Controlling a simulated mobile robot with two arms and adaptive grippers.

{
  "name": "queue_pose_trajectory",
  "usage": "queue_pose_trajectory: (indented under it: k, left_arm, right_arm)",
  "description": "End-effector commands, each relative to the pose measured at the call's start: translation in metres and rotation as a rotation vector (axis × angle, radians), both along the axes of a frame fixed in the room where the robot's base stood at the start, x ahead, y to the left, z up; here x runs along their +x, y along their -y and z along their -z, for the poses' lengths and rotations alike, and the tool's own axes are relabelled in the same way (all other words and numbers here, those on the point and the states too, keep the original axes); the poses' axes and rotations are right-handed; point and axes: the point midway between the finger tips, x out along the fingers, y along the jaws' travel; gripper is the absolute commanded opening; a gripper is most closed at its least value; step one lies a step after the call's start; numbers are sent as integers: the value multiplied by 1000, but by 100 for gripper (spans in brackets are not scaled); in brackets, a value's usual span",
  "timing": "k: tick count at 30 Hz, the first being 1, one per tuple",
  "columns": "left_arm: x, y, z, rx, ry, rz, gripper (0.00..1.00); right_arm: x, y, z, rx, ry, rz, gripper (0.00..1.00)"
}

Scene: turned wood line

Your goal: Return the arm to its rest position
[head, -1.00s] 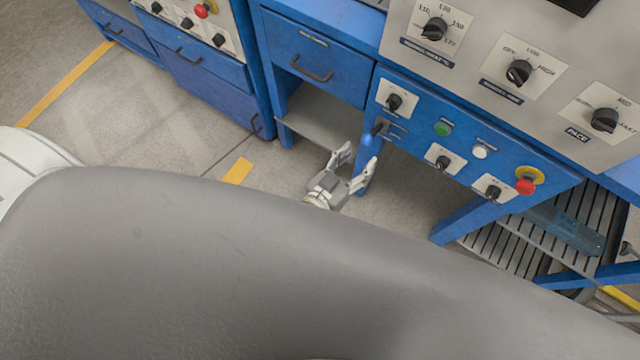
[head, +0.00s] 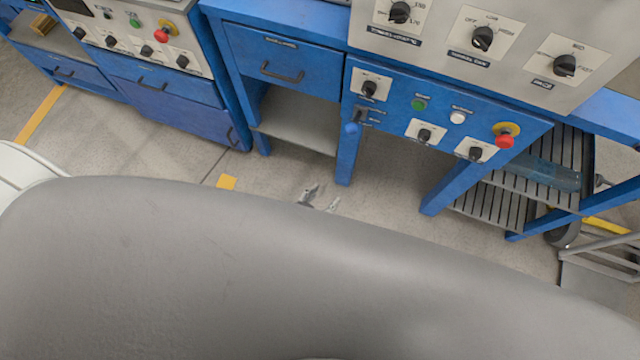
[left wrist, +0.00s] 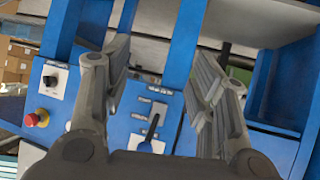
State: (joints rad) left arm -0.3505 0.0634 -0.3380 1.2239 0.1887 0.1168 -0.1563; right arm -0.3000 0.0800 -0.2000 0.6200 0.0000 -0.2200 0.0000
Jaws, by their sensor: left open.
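My left gripper (head: 319,198) shows in the head view only as two fingertips above the curved grey body of mine that hides the rest. It is over the floor in front of the blue workbench. In the left wrist view the left gripper (left wrist: 160,95) has its two fingers apart with nothing between them. Beyond the fingers is a blue panel with a lever switch (left wrist: 152,127), which is apart from them as far as I can tell. My right gripper is not in view.
The blue bench panel (head: 440,105) carries several dark knobs, a green button (head: 418,104) and a red emergency stop (head: 504,140). A blue drawer (head: 283,66) is left of it. A slatted rack (head: 520,185) stands at right. Open floor (head: 380,190) lies before the bench.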

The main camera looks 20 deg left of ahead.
Motion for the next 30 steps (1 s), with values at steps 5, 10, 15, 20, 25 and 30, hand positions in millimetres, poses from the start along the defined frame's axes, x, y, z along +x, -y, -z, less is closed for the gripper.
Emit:
queue_pose_trajectory:
  k: [5, 10, 15, 20, 25, 30]
  left_arm:
    - [-2, -2, 3, 4, -10, 0, 53]
    - [-2, -2, 3, 4, -10, 0, 53]
    - [-2, -2, 3, 4, -10, 0, 53]
    - [-2, -2, 3, 4, -10, 0, 53]
    - [-20, -14, 30, 35, -86, 0, 53]
    - [-87, -55, 102, 130, -324, -7, 53]
  right_arm:
    - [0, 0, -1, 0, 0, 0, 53]
    - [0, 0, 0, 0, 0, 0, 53]
    - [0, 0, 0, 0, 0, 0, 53]
    - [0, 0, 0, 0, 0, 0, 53]
    - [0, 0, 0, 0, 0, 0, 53]
    - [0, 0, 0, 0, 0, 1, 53]
